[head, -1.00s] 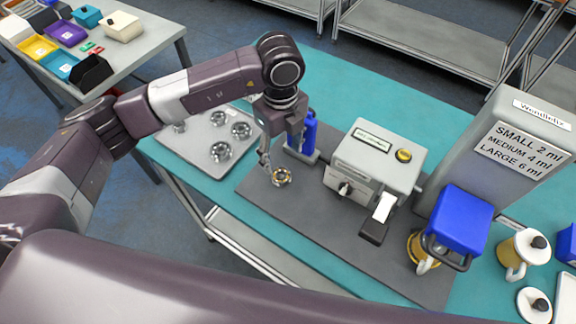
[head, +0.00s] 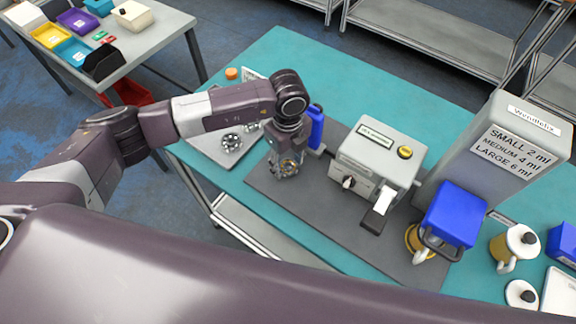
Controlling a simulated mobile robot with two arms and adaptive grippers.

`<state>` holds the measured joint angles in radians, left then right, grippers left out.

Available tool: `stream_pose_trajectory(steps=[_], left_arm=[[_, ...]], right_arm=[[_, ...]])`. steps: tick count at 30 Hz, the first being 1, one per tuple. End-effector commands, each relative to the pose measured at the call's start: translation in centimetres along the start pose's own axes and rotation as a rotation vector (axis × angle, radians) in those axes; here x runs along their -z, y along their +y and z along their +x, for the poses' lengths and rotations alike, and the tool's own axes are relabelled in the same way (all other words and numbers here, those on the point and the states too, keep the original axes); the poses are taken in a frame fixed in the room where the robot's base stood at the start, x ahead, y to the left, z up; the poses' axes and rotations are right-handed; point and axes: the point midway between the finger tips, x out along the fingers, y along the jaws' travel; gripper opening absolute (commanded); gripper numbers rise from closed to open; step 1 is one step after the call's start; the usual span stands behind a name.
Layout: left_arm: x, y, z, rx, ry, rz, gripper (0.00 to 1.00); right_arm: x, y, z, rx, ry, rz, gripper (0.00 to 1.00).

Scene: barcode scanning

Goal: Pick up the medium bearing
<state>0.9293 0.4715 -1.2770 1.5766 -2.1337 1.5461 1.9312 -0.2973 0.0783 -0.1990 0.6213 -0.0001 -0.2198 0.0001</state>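A ring-shaped metal bearing (head: 287,167) with a brass tint sits on the dark grey mat (head: 330,225) in front of the grey machine. My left gripper (head: 286,173) points down over this bearing, with its fingers around it. The fingers partly hide the bearing, and I cannot tell whether they are closed on it. A light grey tray (head: 213,154) at the left holds more bearings, one of them (head: 231,142) in clear view. My arm hides part of the tray. My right gripper is not in view.
A blue upright object (head: 316,127) stands close behind the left gripper. The grey machine (head: 375,160) with a yellow button is to the right, then a blue container (head: 456,213) and a tall labelled dispenser (head: 505,150). The mat's front part is clear.

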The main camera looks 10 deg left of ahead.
Motion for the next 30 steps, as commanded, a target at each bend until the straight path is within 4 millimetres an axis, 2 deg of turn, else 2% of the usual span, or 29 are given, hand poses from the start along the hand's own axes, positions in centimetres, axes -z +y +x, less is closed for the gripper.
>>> stream_pose_trajectory(steps=[1, 9, 20, 26, 30], left_arm=[[0.0, 0.0, 0.0, 0.0, 0.0, 0.0, 0.37], [0.0, 0.0, -0.1, 0.001, 0.0, 0.0, 0.08], [0.0, -0.1, -0.6, 0.003, 0.0, 0.0, 0.08], [0.0, -0.1, -2.9, 0.005, -0.001, 0.001, 0.08], [-0.1, -0.2, -6.0, 0.009, -0.003, 0.003, 0.08]], right_arm=[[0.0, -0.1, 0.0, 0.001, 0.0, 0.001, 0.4], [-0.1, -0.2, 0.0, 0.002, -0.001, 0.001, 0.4], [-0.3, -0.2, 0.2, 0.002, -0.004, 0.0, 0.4], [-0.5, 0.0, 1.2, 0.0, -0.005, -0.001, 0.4], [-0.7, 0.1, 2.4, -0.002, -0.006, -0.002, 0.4]])
